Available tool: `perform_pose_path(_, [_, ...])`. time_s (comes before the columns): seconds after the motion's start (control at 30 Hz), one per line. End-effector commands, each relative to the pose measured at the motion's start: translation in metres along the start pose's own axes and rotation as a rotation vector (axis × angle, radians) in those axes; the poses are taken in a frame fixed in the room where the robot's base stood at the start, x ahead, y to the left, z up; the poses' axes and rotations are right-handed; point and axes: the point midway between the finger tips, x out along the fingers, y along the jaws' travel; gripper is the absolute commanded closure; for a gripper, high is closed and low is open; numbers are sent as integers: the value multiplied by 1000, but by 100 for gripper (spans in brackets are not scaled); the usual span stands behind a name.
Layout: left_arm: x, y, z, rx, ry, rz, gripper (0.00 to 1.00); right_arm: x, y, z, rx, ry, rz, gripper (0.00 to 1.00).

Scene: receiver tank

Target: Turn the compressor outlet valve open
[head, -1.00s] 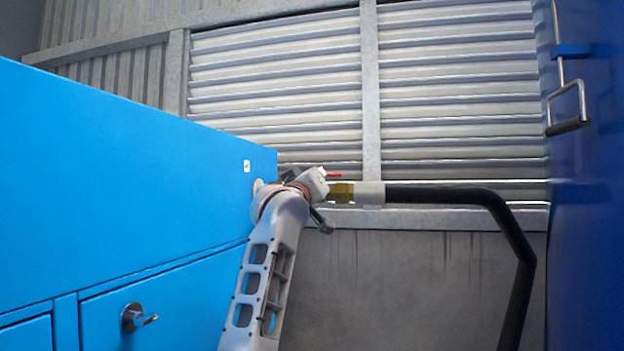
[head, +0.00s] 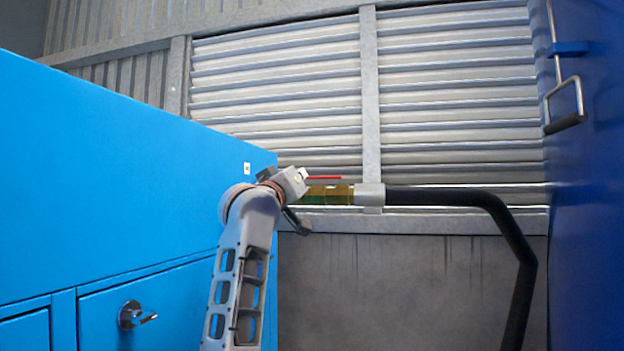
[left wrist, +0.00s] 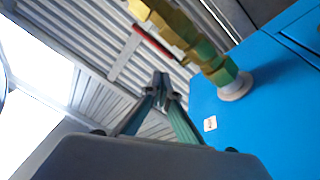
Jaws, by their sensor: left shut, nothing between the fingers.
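The compressor outlet valve has a brass body (head: 332,194) and a red lever handle (head: 325,178). It sits on the pipe between the blue cabinet and a black hose. The lever lies roughly along the pipe, just above the brass body. In the left wrist view the lever (left wrist: 152,42) runs beside the brass fittings (left wrist: 180,27). My left gripper shows in the left wrist view (left wrist: 160,78) with its fingertips together and empty, apart from the lever. In the head view my left wrist hides the pipe's cabinet end and most of the gripper. My right gripper is not in view.
The blue cabinet (head: 120,170) fills the left, with a latch (head: 135,315) low on its front. The black hose (head: 450,193) runs right and bends down. A dark blue panel with a metal handle (head: 567,105) stands at right. Louvres (head: 450,90) are behind.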

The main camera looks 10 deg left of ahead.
Motion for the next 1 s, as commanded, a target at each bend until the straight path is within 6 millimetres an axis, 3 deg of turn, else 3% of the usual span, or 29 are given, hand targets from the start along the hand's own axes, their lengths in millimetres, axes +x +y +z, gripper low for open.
perform_pose_path(0.47, [-4, -3, -3, -1, 0, 0, 100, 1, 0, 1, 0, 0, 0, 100])
perform_pose_path(1.0, [-35, -26, -25, -1, 0, 0, 100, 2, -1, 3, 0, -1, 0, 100])
